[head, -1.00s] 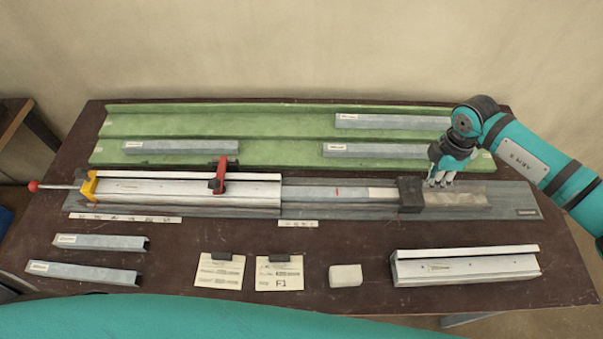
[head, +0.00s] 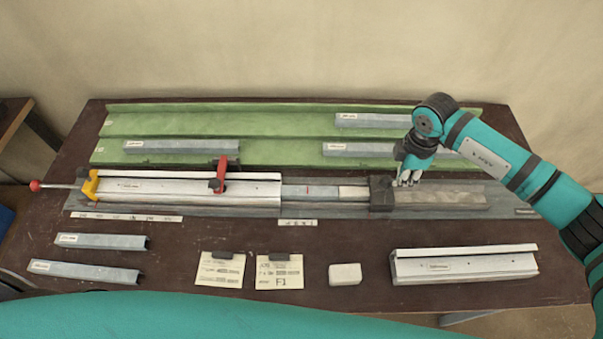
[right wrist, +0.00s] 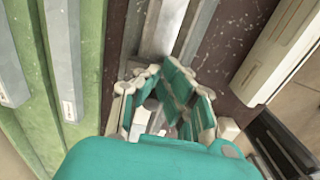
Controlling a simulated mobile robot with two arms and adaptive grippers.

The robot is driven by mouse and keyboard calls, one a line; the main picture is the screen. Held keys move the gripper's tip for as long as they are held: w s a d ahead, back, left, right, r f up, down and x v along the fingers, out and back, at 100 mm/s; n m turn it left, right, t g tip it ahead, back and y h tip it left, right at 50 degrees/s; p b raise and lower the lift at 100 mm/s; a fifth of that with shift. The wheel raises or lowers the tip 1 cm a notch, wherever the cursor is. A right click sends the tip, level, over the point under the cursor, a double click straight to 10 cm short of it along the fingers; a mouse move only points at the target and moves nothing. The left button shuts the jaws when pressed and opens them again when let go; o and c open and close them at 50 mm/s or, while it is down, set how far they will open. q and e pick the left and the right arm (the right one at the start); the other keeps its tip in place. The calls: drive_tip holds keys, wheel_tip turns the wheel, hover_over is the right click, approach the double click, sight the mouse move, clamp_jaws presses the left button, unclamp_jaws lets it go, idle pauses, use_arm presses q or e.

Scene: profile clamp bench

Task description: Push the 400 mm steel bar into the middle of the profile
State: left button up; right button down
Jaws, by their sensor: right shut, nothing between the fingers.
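The white profile (head: 150,188) lies along the grey bench fixture, with a red clamp (head: 219,176) across it. The grey steel bar (head: 325,191) enters the profile's right end; its part inside is hidden. The visible part has a red mark and a pale section near its right end. A dark block (head: 381,193) stands at the bar's right end and seems to touch it. My right gripper (head: 407,183) is shut and empty, low at the block's right side; contact is hard to tell. Its fingers show in the right wrist view (right wrist: 165,112). My left gripper is out of view.
A green rack (head: 270,153) with several grey bars lies behind. In front are two grey bars (head: 100,242), two cards (head: 280,272), a pale block (head: 345,275) and another white profile (head: 465,265). The fixture's rail (head: 445,199) is bare right of the block.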

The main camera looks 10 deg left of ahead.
hover_over(356, 192)
drive_tip(key=shift+b, duration=0.3)
drive_tip(key=shift+s+a+b, duration=0.15)
drive_tip(key=shift+a+b, duration=0.15)
drive_tip(key=shift+a, duration=1.15)
drive_tip(key=shift+s+a+b, duration=0.2)
drive_tip(key=shift+a+b, duration=0.05)
drive_tip(key=shift+a, duration=1.15)
drive_tip(key=shift+s+a+b, duration=0.15)
drive_tip(key=shift+a+b, duration=0.15)
drive_tip(key=shift+a, duration=1.6)
drive_tip(key=shift+d, duration=0.1)
drive_tip(key=shift+d, duration=0.65)
wheel_tip(356, 192, up, 7)
drive_tip(key=p, duration=0.4)
drive_tip(key=shift+p, duration=0.4)
drive_tip(key=shift+f, duration=0.1)
